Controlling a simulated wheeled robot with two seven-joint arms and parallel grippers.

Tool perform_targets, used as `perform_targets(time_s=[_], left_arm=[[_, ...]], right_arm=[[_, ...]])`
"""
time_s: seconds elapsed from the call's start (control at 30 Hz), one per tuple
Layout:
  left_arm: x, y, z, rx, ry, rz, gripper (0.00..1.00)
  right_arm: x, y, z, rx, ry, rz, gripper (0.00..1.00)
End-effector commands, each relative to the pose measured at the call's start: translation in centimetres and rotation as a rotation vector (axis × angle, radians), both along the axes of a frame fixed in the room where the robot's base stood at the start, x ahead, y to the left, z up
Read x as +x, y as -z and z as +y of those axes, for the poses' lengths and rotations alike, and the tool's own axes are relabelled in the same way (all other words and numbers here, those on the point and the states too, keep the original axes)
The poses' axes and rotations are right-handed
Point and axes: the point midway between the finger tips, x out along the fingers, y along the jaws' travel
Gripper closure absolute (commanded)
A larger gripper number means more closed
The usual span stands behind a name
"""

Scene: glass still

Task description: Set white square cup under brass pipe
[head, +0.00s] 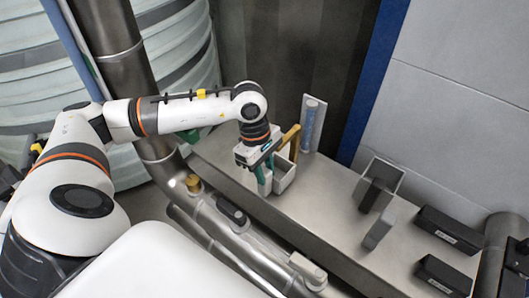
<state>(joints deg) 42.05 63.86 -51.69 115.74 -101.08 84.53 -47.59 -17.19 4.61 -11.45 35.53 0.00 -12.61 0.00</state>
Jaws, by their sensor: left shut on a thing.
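The white square cup (285,177) is at the left part of the steel bench, with its open top facing up. The slanted brass pipe (290,137) is just behind and above it, and its lower end appears close over the cup's rim. My left gripper (265,170) reaches down from above at the cup's left side. Its greenish fingers are shut on the cup and hide part of its left side. I cannot tell whether the cup's base touches the bench. My right gripper is not in view.
A clear tube on a white backing (310,125) stands behind the cup. To the right are a dark upright block with a plate (378,184), a grey slab (381,228) and two black boxes (449,230). Grey pipes (237,240) run along the bench front. The bench middle (325,200) is clear.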

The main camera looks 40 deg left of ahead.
Motion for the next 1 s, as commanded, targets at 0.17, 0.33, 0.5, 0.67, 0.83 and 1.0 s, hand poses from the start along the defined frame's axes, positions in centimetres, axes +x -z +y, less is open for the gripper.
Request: perform_targets(time_s=[0.17,0.33,0.5,0.67,0.83,1.0], left_arm=[[0.01,0.35,-0.01,0.0,0.0,0.0,1.0],[0.01,0.61,-0.01,0.0,0.0,0.0,1.0],[0.01,0.87,-0.01,0.0,0.0,0.0,1.0],[-0.02,0.91,-0.01,0.0,0.0,0.001,0.6],[-0.05,0.96,-0.02,0.0,0.0,0.002,0.39],[-0.05,0.98,-0.01,0.0,0.0,0.002,0.39]], right_arm=[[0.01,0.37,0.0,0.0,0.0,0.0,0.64],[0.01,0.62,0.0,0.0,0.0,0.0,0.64],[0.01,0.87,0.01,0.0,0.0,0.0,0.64],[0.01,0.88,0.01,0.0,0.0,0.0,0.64],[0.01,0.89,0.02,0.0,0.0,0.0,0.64],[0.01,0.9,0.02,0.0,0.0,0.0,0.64]])
